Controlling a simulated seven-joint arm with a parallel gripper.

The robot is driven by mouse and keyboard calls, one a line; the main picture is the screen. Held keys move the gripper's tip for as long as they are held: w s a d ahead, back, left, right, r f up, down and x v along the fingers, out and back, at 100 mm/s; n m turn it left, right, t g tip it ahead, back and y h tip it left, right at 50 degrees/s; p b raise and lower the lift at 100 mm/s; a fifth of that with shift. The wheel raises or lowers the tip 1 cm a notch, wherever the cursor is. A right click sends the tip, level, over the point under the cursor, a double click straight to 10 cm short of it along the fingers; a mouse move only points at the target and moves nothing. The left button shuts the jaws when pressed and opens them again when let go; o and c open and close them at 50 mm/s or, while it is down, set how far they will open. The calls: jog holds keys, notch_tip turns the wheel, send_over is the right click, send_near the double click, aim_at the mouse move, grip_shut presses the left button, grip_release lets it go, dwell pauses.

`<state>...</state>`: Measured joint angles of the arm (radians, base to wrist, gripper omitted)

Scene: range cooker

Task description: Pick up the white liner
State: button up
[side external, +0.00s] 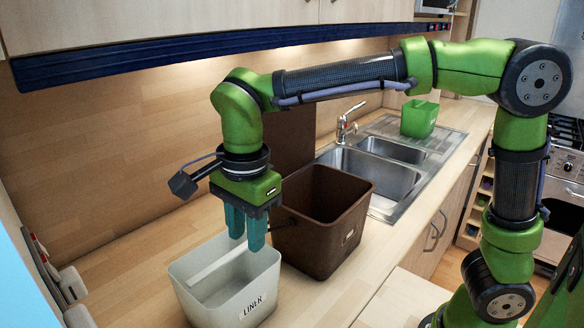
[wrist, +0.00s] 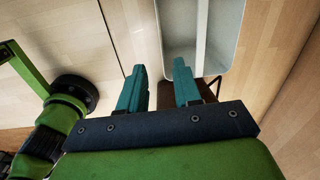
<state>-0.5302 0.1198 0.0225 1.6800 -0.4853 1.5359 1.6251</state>
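The white liner (side external: 232,302), an open bin labelled "LINER" with a pale bar across its top, stands upright on the wooden counter. It also shows at the top of the wrist view (wrist: 233,45). My gripper (side external: 246,242) points down at the liner's back right rim, its teal fingers apart. In the wrist view, the fingertips (wrist: 160,68) appear on either side of the liner's left wall. No finger visibly presses on it, and I cannot tell the exact height gap. The fingers hide part of the rim.
A brown bin (side external: 312,240) stands close to the liner's right. Beyond it are a steel sink (side external: 372,178) with a tap (side external: 343,130) and a green container (side external: 419,119). Wall sockets (side external: 70,284) are at the left. A dark blue rail (side external: 200,55) runs above.

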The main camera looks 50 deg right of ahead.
send_over(251, 310)
notch_tip(251, 310, down, 12)
jog(key=shift+m, duration=0.3)
jog(key=shift+f, duration=2.5)
jog(key=shift+c, duration=0.5)
grip_shut()
